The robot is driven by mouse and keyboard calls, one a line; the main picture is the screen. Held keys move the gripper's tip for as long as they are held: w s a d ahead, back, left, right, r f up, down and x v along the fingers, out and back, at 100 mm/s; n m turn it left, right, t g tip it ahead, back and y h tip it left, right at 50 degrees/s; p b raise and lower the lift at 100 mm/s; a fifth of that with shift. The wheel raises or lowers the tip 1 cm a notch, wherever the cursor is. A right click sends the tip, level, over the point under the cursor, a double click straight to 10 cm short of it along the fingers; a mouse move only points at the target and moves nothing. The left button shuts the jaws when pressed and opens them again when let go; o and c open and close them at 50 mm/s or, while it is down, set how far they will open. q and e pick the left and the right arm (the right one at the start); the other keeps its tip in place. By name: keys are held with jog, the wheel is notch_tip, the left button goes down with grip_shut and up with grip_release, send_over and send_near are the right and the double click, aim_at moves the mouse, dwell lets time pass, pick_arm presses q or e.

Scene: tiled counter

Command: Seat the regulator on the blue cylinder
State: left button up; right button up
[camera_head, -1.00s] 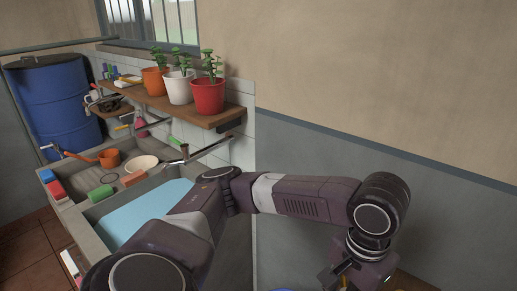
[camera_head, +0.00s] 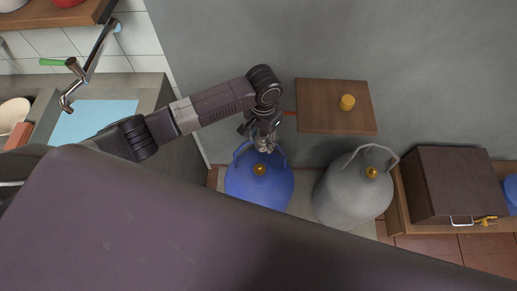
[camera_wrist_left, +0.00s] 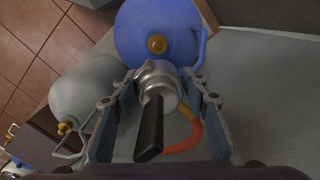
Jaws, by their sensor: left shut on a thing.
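The blue cylinder (camera_head: 258,188) stands on the floor by the wall, with a brass valve (camera_head: 259,169) on top and a raised blue handle. It also shows at the top of the left wrist view (camera_wrist_left: 160,20). My left gripper (camera_head: 262,138) is above the cylinder's wall side, in the head view just above the valve. It is shut on the silver regulator (camera_wrist_left: 158,72), which has a black lever (camera_wrist_left: 150,130) and an orange hose (camera_wrist_left: 188,138). In the wrist view the regulator appears just below the brass valve (camera_wrist_left: 157,44); contact cannot be told. My right gripper is out of view.
A grey cylinder (camera_head: 345,192) with a brass valve and handle stands close to the right. A brown box (camera_head: 452,187) is further right. The sink (camera_head: 148,92) is at left.

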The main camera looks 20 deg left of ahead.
pick_arm(q)
jog(key=shift+m, duration=0.8)
jog(key=f, duration=0.2)
jog(key=s+f, duration=0.1)
jog(key=f, duration=0.1)
jog(key=s+f, duration=0.1)
jog(key=f, duration=0.1)
jog(key=shift+a+f, duration=0.1)
jog(key=shift+f, duration=0.1)
notch_tip(320, 180, down, 4)
jog(key=b, duration=0.3)
jog(key=shift+r+b, duration=0.2)
jog(key=shift+b, duration=0.2)
jog(key=shift+f+b, duration=0.5)
jog(key=shift+b, duration=0.1)
jog(key=shift+f, duration=0.4)
jog(key=shift+c, duration=0.2)
jog(key=shift+s+p, duration=0.1)
jog(key=shift+p, duration=0.35)
jog(key=shift+f+p, duration=0.15)
jog(key=shift+p, duration=0.15)
